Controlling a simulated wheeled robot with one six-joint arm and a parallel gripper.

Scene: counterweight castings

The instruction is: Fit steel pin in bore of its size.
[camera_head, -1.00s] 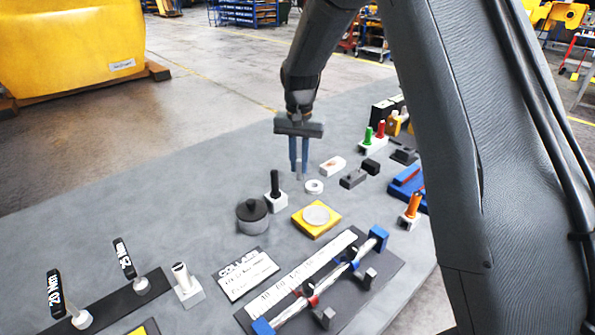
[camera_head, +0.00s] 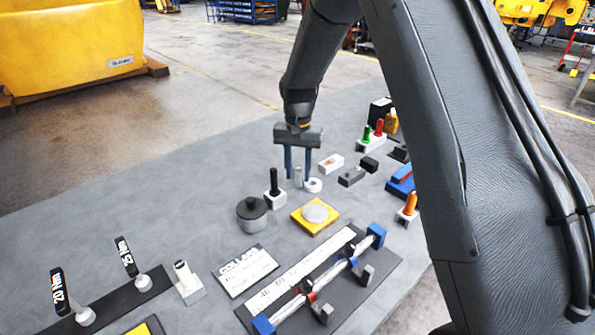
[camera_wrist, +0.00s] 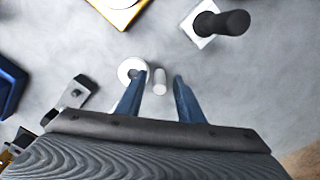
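The steel pin (camera_head: 298,177) is a small light-grey cylinder, seemingly upright on the grey table beside a white ring (camera_head: 313,186). In the wrist view the pin (camera_wrist: 160,82) shows between my fingers with gaps on both sides. My gripper (camera_head: 298,180) is open, its blue fingers spread either side of the pin. The ring (camera_wrist: 130,71) has a round bore and lies behind the left finger in the wrist view. A dark grey block (camera_head: 352,177) also shows a small round hole in the wrist view (camera_wrist: 76,93). I cannot tell which bore matches.
A black post on a white base (camera_head: 274,188), a dark lidded pot (camera_head: 251,214) and a yellow square with a grey disc (camera_head: 333,227) stand nearby. A white block (camera_head: 331,163) lies behind. A rack with a long bar (camera_head: 320,283) is in front.

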